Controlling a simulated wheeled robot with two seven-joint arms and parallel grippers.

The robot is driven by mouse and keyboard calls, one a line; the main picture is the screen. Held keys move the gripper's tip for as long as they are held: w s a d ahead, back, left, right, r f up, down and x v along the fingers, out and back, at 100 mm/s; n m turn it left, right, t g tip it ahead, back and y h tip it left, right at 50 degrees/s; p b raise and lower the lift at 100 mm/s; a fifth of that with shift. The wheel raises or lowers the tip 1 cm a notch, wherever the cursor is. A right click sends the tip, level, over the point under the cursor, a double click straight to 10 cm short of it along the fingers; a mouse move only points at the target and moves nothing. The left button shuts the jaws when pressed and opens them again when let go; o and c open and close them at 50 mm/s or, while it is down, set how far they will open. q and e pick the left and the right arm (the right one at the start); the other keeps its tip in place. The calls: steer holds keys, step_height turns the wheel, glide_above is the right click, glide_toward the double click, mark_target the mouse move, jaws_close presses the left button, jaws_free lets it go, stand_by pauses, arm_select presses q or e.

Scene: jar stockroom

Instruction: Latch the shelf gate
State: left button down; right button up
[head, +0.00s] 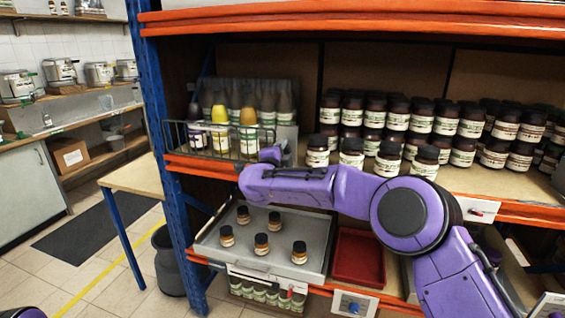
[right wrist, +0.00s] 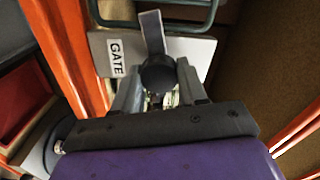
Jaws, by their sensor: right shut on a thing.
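The shelf gate (head: 205,155) is a dark green wire frame across the front of the left bay of the middle shelf. In the right wrist view, part of its green wire (right wrist: 190,27) shows at the top, by a grey plate (right wrist: 202,50) with a white "GATE" label (right wrist: 116,57). A black round knob (right wrist: 158,73) with a flat grey strip (right wrist: 152,32) sits in front of the plate. My right gripper (right wrist: 158,92) is shut on the knob, at the gate's right end in the head view. Whether the latch is engaged cannot be told. My left gripper is out of view.
Bottles (head: 220,142) with yellow or dark tops stand behind the gate. Dark jars (head: 385,160) crowd the shelf to the right. Below, a grey tray (head: 285,222) holds several small jars, beside a red bin (head: 358,260). A blue upright (head: 158,110) stands left.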

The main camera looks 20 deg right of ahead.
steer(key=shift+m+b, duration=1.1)
steer(key=shift+m, duration=0.3)
steer(key=o, duration=1.1)
steer(key=shift+c, duration=0.2)
steer(key=b+v, duration=0.2)
steer(key=v, duration=0.8)
steer(key=shift+s+a+b, duration=0.2)
steer(key=shift+b, duration=0.15)
